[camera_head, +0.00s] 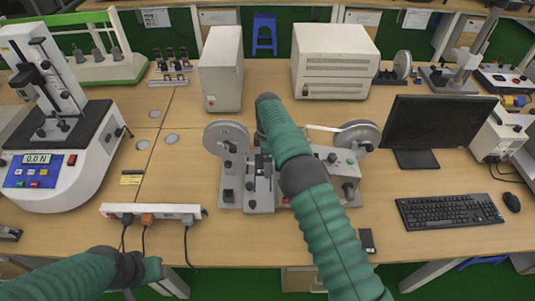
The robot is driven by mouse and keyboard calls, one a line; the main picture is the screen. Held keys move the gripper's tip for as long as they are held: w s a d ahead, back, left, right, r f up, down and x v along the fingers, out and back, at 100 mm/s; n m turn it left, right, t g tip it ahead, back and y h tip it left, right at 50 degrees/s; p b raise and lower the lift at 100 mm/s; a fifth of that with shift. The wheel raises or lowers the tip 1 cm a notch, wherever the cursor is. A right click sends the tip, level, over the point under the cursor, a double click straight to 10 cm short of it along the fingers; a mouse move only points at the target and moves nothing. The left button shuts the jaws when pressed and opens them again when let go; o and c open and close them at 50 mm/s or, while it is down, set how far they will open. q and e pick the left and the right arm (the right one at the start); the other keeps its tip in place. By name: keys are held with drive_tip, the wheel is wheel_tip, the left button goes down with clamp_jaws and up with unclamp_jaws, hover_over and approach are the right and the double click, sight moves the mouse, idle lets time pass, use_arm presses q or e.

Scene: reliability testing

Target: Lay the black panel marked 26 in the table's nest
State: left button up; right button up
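I cannot make out a panel marked 26 in this view. A grey bench device (232,193) with a round wheel at each side stands at the table's middle. Small dark and pale parts (263,167) show at its centre, just left of my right arm. I cannot tell whether they are my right gripper or part of the device. My green-sleeved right arm reaches over the device and hides much of it. My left arm is low at the left, in front of the table, and its gripper is out of view. No nest can be clearly identified.
On the wooden table (385,272) stand a power strip (152,212), a test stand (60,150), a dark monitor (436,122), a keyboard (449,210) and a mouse (511,202). Two pale cabinets (336,62) (221,68) stand behind.

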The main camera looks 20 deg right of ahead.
wheel_tip(320, 180, down, 8)
drive_tip(key=shift+d+r+b, duration=0.1)
drive_tip(key=shift+r+b, duration=0.15)
drive_tip(key=shift+b, duration=0.95)
drive_tip(key=shift+w+f+b, duration=0.1)
drive_tip(key=shift+f+b, duration=0.8)
drive_tip(key=shift+f, duration=0.75)
drive_tip(key=shift+r, duration=0.15)
